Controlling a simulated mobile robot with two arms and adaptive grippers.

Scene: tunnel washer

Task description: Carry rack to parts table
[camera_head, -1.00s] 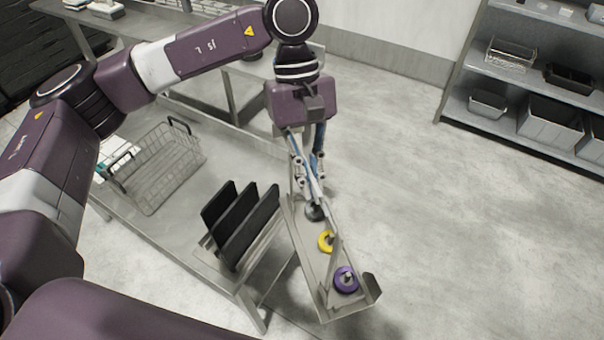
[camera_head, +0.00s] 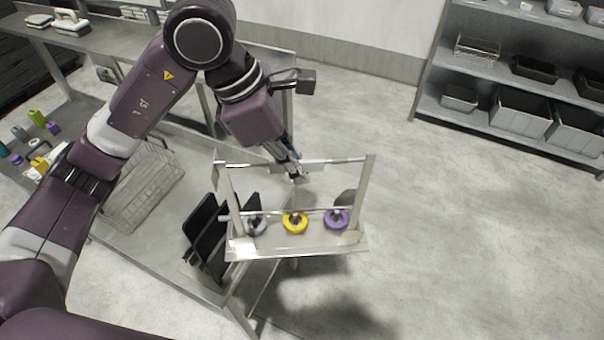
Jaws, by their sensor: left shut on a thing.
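The rack (camera_head: 300,246) is a metal tray with upright end plates and a top bar. It carries a dark grey ring (camera_head: 256,224), a yellow ring (camera_head: 294,222) and a purple ring (camera_head: 337,219) in a row. My left gripper (camera_head: 298,176) is shut on the rack at its top bar and holds it in the air, roughly level, over the right edge of a metal table (camera_head: 165,236). The fingertips are small and partly hidden by the bar. My right gripper is not in view. I cannot tell which table is the parts table.
A black slotted holder (camera_head: 203,232) stands on the table, partly behind the rack. A wire basket (camera_head: 145,190) lies beside my left arm. Small coloured parts (camera_head: 38,120) sit at the far left. Shelves with bins (camera_head: 520,112) stand at right. The floor between is clear.

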